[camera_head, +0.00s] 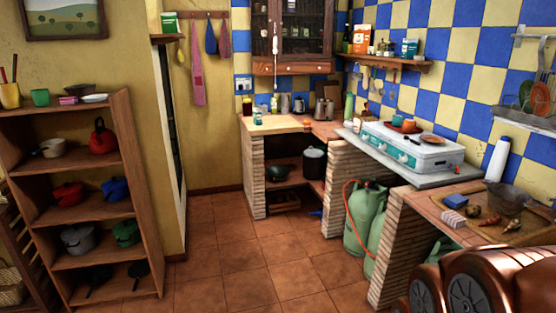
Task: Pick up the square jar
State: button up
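A small jar-like container (257,117) with a pale lid stands near the front left corner of the far brick counter's wooden top (283,126). It looks like the square jar, but it is too small to tell its shape for sure. Part of my own arm shows as copper-brown rounded links at the bottom right. My gripper is not in the picture, so I cannot see whether it holds anything.
A white stove (412,146) sits on the right counter, above green gas bottles (365,218). Pots fill a wooden shelf (95,205) on the left. The tiled floor (232,262) between them is clear. A kettle (284,104) stands behind the jar.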

aim_at(390, 47)
jog(key=z, duration=0.25)
jog(key=i, duration=1.9)
jog(key=u, duration=0.4)
jog(key=i, duration=1.35)
jog(key=z, duration=1)
